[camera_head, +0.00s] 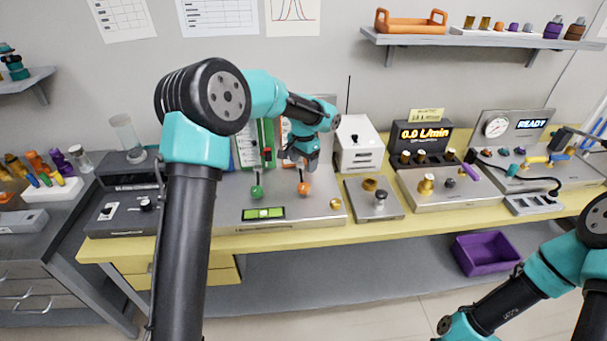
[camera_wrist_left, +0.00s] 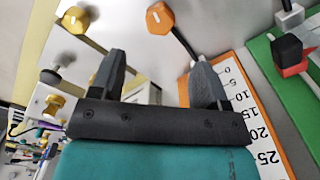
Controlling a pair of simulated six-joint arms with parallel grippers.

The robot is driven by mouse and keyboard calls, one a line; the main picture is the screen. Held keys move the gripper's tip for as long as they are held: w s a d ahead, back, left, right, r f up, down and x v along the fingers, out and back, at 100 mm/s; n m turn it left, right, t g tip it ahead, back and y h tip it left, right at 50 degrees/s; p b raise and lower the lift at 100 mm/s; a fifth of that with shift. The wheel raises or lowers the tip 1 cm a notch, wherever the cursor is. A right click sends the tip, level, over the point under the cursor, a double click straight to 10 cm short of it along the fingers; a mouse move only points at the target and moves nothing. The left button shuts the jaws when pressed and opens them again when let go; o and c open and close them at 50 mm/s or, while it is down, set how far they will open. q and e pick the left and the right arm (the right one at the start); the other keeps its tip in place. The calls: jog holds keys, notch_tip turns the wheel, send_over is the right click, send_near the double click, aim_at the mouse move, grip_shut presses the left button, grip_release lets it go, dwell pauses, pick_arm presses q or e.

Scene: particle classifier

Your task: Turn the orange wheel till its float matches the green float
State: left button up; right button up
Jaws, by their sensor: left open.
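The orange wheel (camera_head: 304,188) stands on the front of a grey panel, right of a green knob (camera_head: 257,191). In the left wrist view the orange wheel (camera_wrist_left: 160,18) shows beyond the fingers, apart from them. My left gripper (camera_head: 300,162) is open and empty, above and behind the wheel; its fingers (camera_wrist_left: 158,82) are spread wide. An orange-edged scale (camera_wrist_left: 236,105) is partly covered by a finger. A green-edged scale (camera_head: 245,145) stands to its left in the head view, with a red and black piece (camera_wrist_left: 291,53) on it. I cannot make out the orange float. My right gripper is out of view.
A green level (camera_head: 263,213) sits on the panel's front. A small brass knob (camera_head: 336,204) is right of the wheel. A white box (camera_head: 358,150) stands behind at the right. A purple bin (camera_head: 485,253) is below the table.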

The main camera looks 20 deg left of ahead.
pick_arm(q)
notch_tip(320, 180, up, 7)
jog(key=shift+f, duration=0.15)
dwell(0.4)
